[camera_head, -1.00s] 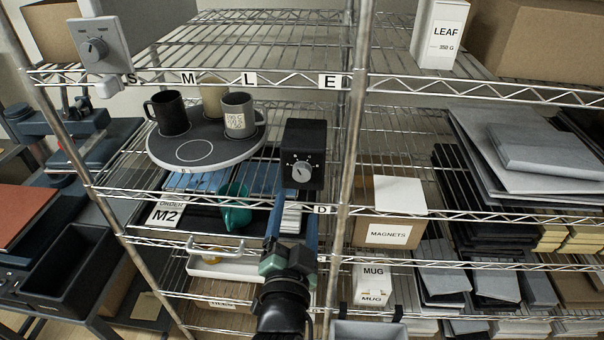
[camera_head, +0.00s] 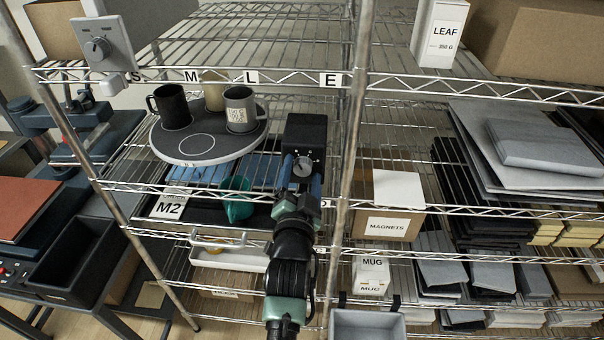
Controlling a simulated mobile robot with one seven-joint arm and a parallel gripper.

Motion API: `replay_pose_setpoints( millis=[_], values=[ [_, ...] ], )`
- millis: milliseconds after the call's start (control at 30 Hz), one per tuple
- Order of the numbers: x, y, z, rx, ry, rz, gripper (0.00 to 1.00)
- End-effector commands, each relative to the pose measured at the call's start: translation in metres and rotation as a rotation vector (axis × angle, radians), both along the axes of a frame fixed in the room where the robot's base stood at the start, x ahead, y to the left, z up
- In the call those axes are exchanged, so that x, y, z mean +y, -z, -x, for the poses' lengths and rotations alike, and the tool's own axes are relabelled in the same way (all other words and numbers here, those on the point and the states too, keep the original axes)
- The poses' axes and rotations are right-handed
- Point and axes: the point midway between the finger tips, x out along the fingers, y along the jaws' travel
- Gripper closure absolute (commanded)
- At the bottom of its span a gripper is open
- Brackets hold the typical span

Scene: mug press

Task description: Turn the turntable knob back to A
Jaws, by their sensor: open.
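The turntable knob (camera_head: 302,167) is a grey dial on the front of a black box (camera_head: 306,132) on the middle shelf. My gripper (camera_head: 302,172) is in front of the box, with one blue finger on each side of the knob. The fingers are open; I cannot tell whether they touch the knob. The gripper hides most of the dial's marks, so its setting is not readable. The round grey turntable (camera_head: 196,146) is left of the box. A black mug (camera_head: 172,108), a beige mug (camera_head: 214,94) and a grey mug with a label (camera_head: 240,112) stand on it.
A wire shelf post (camera_head: 350,140) rises just right of the box. A Magnets box (camera_head: 388,224) is right of the post. Another dial box (camera_head: 101,45) hangs upper left.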

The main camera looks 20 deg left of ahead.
Motion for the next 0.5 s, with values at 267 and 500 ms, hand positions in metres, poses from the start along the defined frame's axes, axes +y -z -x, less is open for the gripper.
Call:
replay_pose_setpoints(
  millis=[267,500],
  values=[
    [0.0001,0.0000,0.0003,0.000,0.000,0.000,0.63],
    [0.0001,0.0000,0.0004,0.000,0.000,0.000,1.00]
  ],
)
